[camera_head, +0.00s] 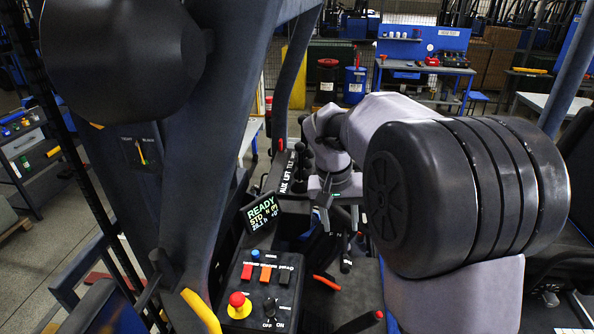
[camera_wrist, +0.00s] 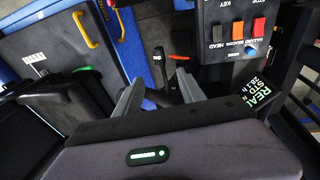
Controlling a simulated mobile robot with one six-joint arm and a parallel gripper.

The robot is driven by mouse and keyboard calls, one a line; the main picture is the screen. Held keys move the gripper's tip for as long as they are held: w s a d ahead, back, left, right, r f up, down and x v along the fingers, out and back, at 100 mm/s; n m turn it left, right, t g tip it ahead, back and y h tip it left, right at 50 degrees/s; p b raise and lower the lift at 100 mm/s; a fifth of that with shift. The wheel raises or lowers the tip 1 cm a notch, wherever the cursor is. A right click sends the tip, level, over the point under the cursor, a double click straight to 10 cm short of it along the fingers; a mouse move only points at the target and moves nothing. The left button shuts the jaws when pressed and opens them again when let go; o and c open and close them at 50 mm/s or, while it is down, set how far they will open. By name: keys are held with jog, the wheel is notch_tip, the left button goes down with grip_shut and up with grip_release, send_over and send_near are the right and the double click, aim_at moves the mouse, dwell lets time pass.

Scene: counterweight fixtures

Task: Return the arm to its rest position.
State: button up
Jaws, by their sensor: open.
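My grey arm reaches across the right half of the head view, with its large dark ribbed joint in front. My gripper (camera_head: 325,207) points down over the cab's console, partly lost against dark parts behind it. In the wrist view my gripper (camera_wrist: 163,78) shows two grey fingers spread apart. Nothing is between the fingers. A dark lever (camera_wrist: 160,62) shows beyond the gap, and I cannot tell how far below the fingertips it is.
A control panel (camera_head: 262,283) with rocker switches, a red button (camera_head: 239,300) and a knob stands left of the gripper. A READY display (camera_head: 262,212) and several black levers (camera_head: 301,165) are close by. A thick dark post (camera_head: 215,110) rises at left. A blue workbench (camera_head: 425,58) is far behind.

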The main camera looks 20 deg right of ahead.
jog(key=s+a+f+t+y+b, duration=0.2)
jog(key=s+a+f+b, duration=0.5)
jog(key=s+f+b, duration=0.5)
jog(key=s+a+f+t+y+b, duration=0.2)
jog(key=s+a+f+b, duration=0.5)
jog(key=s+f+b, duration=0.4)
jog(key=t+b, duration=0.1)
jog(key=b, duration=0.4)
jog(key=shift+s+f+b, duration=0.35)
jog(key=shift+f+b, duration=0.05)
dwell(0.5)
